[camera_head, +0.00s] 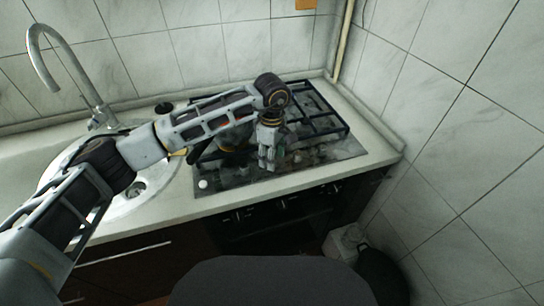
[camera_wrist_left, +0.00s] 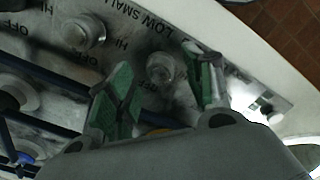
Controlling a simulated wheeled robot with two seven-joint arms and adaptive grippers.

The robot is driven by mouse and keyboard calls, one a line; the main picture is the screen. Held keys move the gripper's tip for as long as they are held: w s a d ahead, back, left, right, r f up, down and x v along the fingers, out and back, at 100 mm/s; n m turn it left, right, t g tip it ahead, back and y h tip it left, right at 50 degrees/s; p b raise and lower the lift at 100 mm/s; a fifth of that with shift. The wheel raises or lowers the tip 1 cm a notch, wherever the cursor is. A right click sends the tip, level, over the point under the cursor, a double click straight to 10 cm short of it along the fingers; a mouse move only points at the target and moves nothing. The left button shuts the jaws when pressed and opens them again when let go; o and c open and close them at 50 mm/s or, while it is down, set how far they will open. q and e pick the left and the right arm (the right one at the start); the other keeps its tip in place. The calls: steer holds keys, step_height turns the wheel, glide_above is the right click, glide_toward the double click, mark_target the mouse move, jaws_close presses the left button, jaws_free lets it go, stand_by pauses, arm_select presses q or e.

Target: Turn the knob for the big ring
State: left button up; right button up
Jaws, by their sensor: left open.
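The hob (camera_head: 235,176) is set in the counter, with a pale knob (camera_head: 203,184) at its front left corner. In the left wrist view, its metal panel carries printed words such as OFF, HI and LOW SMALL. One round knob (camera_wrist_left: 160,68) shows between the green-padded fingers of my left gripper (camera_wrist_left: 163,80). The fingers are open on either side of it; contact is not visible. Another knob (camera_wrist_left: 85,32) is to the upper left. I cannot read which knob is for the big ring. In the head view my left gripper (camera_head: 270,160) points down over the hob's front strip.
Dark pan-support bars (camera_head: 325,118) cover the back and right of the hob. A round sink (camera_head: 125,207) with a tall tap (camera_head: 98,108) is to the left. Tiled walls close off the back and right. Something is partly hidden behind my forearm on the hob.

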arm_select(q)
steer(key=shift+f, duration=0.35)
